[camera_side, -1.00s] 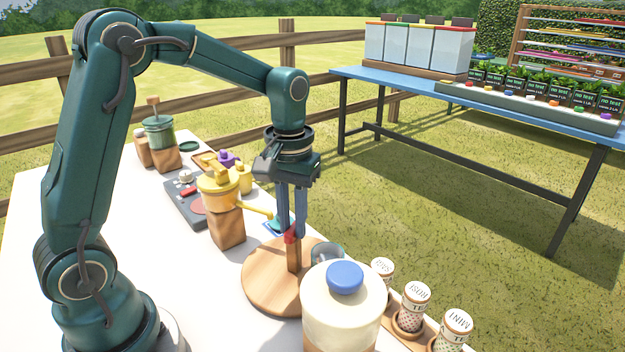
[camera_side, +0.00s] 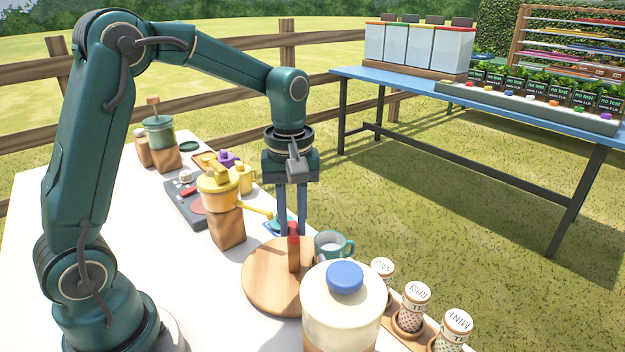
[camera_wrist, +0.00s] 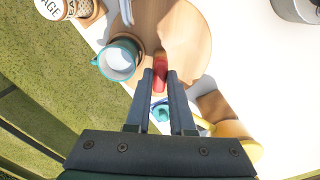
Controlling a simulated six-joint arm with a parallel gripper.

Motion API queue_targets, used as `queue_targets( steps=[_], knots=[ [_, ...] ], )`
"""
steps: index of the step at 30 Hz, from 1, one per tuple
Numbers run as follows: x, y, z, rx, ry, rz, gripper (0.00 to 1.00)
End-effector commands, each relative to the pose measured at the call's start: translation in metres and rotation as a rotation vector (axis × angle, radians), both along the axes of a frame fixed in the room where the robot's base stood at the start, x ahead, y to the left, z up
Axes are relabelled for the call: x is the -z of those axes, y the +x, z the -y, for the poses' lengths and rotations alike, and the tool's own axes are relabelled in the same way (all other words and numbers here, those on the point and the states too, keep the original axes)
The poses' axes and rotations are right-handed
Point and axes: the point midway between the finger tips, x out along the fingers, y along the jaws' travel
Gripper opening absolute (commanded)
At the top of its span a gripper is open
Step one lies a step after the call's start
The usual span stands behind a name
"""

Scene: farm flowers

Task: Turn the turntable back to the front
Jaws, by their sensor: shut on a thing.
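The turntable is a round wooden disc (camera_side: 268,283) on the white table, with an upright wooden post tipped in red (camera_side: 293,233). My gripper (camera_side: 292,230) points down and is shut on the red-tipped post, near the disc's far side. In the wrist view the two fingers (camera_wrist: 161,80) close around the red tip (camera_wrist: 160,68) over the wooden disc (camera_wrist: 188,40). A teal mug (camera_side: 332,246) is at the disc's right edge in the side view; it also shows in the wrist view (camera_wrist: 119,60). Part of the disc is hidden behind a large jar.
The large cream jar with a blue lid (camera_side: 344,300) stands close in front of the disc. Several labelled tea tins (camera_side: 413,303) stand to its right. A yellow pot (camera_side: 220,187) on a wooden block has its handle reaching toward my gripper.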

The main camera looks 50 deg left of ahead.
Motion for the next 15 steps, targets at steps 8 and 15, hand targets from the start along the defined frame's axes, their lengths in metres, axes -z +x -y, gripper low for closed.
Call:
queue_targets(
  steps=[8,15],
  knots=[
    [-0.0023,0.0009,-0.0007,-0.139,0.002,0.006,0.00],
    [-0.0023,0.0009,-0.0008,-0.260,0.002,0.007,0.00]
  ],
)
